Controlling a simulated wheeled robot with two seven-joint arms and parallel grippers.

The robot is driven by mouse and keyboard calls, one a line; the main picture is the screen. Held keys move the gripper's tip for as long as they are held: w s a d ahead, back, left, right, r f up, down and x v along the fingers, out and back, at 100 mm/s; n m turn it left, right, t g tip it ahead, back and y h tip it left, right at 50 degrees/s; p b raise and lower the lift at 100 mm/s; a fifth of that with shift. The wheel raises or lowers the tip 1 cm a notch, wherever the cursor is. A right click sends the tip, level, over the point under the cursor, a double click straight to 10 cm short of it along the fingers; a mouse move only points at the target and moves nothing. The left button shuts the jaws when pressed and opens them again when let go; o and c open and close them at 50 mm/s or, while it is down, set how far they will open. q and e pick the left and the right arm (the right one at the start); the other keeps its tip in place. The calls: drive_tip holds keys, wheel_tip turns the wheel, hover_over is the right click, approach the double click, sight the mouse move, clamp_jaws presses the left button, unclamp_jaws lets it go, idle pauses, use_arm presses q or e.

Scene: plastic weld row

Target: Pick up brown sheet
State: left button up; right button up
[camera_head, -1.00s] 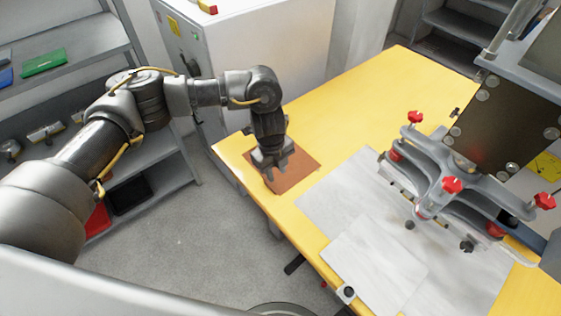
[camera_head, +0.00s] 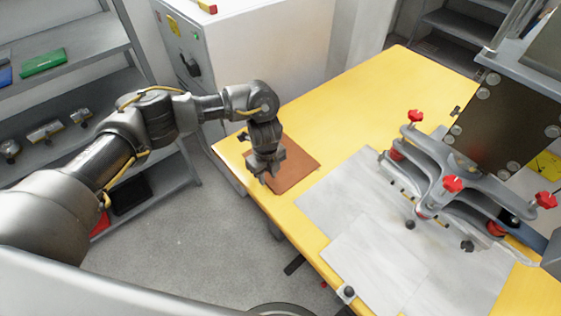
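The brown sheet (camera_head: 299,170) lies flat near the left edge of the yellow table (camera_head: 345,105). My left gripper (camera_head: 267,181) points down over the sheet's left part, close to its front left edge, and hides some of it. Its fingers are small in the head view and their gap is hard to make out. I cannot tell whether the fingertips touch the sheet. The sheet still looks flat on the table. My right gripper is not in view.
A grey plate (camera_head: 335,195) and a lighter plate (camera_head: 375,262) lie right of the sheet. A grey clamp fixture with red knobs (camera_head: 452,184) stands on the right. A white cabinet (camera_head: 265,50) is behind the table's left end. The table's back is clear.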

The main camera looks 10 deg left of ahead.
sight(268, 183)
use_arm(q)
wheel_tip(268, 183, down, 4)
drive_tip(key=shift+f, duration=0.2)
drive_tip(key=shift+c, duration=0.3)
clamp_jaws()
